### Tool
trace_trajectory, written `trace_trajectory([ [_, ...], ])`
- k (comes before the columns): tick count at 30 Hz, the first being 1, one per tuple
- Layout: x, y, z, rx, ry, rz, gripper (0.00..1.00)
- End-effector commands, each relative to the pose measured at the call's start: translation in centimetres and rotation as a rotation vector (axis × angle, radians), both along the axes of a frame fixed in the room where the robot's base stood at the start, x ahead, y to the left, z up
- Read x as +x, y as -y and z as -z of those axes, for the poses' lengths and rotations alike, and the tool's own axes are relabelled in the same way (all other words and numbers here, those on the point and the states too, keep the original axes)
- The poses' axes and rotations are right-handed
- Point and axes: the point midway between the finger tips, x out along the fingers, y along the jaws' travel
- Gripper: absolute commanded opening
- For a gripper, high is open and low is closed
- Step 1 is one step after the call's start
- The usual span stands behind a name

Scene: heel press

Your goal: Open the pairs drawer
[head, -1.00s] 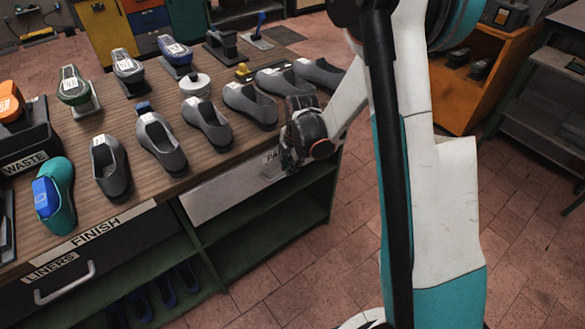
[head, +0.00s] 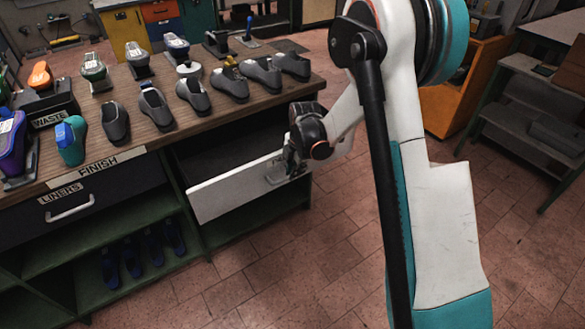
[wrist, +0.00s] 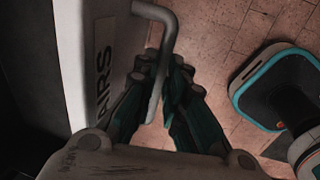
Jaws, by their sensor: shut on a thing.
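The pairs drawer (head: 235,190) has a pale front panel that stands out from the workbench, with a dark gap behind it. In the wrist view the drawer front (wrist: 88,60) shows part of its label, ending in "AIRS". Its grey bar handle (wrist: 168,40) runs down between the fingers of my gripper (wrist: 160,85). My gripper is shut on the handle. In the head view my gripper (head: 292,160) is at the right part of the drawer front and hides most of the handle.
The workbench top (head: 135,140) holds several grey shoes and stamping tools. The liners drawer (head: 75,205) is shut at the left. Blue shoes stand on the lower shelf. The tiled floor (head: 300,260) in front of the drawer is clear. An orange cabinet (head: 450,100) stands at the right.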

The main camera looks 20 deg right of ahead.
Motion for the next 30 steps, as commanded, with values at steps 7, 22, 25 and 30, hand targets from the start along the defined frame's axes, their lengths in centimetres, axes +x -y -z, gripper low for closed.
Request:
trace_trajectory([
  [7,-2.0,0.7,-0.1,0.0,0.001,0.001,0.0],
  [22,-2.4,0.8,-0.1,0.0,0.001,0.0,0.18],
  [25,-2.4,0.8,-0.1,0.0,0.001,0.0,0.31],
  [30,-2.4,0.8,-0.1,0.0,0.001,0.0,0.31],
])
